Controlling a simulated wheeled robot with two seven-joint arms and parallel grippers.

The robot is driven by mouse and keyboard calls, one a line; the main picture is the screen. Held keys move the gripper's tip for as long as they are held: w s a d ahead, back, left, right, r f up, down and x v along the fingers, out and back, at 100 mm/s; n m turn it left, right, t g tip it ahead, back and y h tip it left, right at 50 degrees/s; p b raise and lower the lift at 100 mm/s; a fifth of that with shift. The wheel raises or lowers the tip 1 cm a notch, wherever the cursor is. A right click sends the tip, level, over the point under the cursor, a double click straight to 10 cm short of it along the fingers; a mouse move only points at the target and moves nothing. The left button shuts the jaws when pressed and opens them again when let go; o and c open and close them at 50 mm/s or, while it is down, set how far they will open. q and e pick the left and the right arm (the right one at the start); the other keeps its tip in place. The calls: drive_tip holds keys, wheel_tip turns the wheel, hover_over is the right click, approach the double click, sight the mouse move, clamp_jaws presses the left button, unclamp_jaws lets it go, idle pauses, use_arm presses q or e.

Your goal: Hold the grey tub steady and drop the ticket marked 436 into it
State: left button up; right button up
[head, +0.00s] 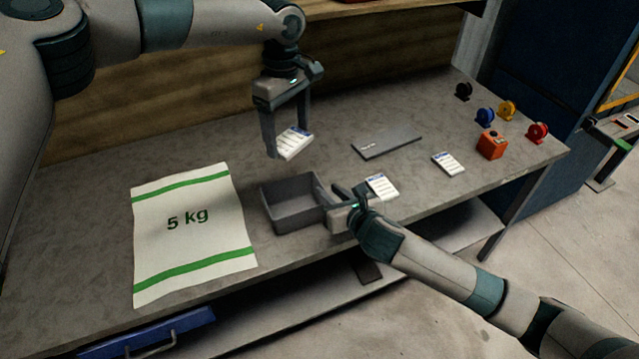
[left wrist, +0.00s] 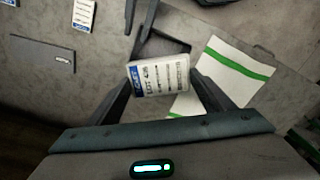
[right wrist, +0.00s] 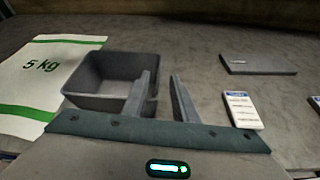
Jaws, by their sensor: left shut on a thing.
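My left gripper (head: 289,144) is shut on a white ticket (head: 295,142) with a blue end, held in the air above and behind the grey tub. In the left wrist view the ticket (left wrist: 159,78) seems to read LOT 436. The grey tub (head: 298,219) stands upright and looks empty on the bench; it also shows in the right wrist view (right wrist: 100,103). My right gripper (head: 338,199) is low at the tub's right wall. In the right wrist view its fingers (right wrist: 164,80) stand apart, the left one overlapping that wall; contact is unclear.
A white 5 kg sack (head: 190,228) lies left of the tub. Two other tickets, one near my right gripper (head: 382,187) and one farther right (head: 448,164), lie on the bench.

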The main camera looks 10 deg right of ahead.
sight(319, 183)
drive_tip(key=x, duration=0.7)
drive_tip(key=shift+w+a, duration=0.15)
drive_tip(key=shift+w, duration=0.05)
drive_tip(key=shift+f, duration=0.1)
clamp_jaws()
idle(0.8)
